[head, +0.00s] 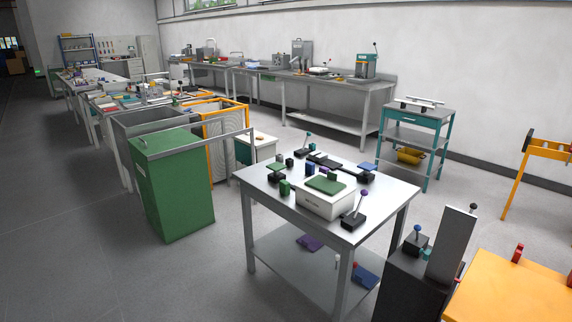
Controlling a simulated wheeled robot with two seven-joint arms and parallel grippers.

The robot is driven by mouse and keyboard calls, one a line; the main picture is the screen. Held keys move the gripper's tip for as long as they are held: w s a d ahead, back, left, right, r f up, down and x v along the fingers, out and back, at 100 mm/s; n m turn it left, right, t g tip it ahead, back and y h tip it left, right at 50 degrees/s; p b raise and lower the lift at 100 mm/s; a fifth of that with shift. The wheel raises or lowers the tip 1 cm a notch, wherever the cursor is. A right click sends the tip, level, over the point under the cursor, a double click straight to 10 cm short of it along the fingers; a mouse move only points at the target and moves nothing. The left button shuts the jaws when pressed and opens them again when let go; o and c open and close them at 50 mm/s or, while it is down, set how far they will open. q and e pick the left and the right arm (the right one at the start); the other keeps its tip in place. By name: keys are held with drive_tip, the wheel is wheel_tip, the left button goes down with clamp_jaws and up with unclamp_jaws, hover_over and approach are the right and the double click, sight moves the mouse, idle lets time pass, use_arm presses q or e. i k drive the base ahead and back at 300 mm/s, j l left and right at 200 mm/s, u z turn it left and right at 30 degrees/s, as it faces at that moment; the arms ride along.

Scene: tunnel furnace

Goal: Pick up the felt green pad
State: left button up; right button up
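A flat green pad (322,186) lies on top of a white box (325,205) on the steel table (385,208) in the middle of the head view. A small dark green block shows at the pad's back edge; I cannot tell whether it touches the pad. Whether the pad is felt cannot be told at this distance. Neither of my grippers is in view.
A black block with a purple-knobbed lever (354,220) stands right of the white box. Several small dark and green blocks lie around it. A tall green bin (174,185) stands left of the table, and an orange-topped table (510,295) is at lower right. Open floor lies at left.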

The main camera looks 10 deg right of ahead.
sight(329, 185)
drive_tip(key=i+z, duration=0.15)
drive_tip(key=i, duration=0.25)
drive_tip(key=i+j+z, duration=0.15)
drive_tip(key=i, duration=0.3)
drive_tip(key=i+j+z, duration=0.15)
drive_tip(key=i, duration=0.25)
drive_tip(key=i+j+z, duration=0.15)
drive_tip(key=i, duration=0.25)
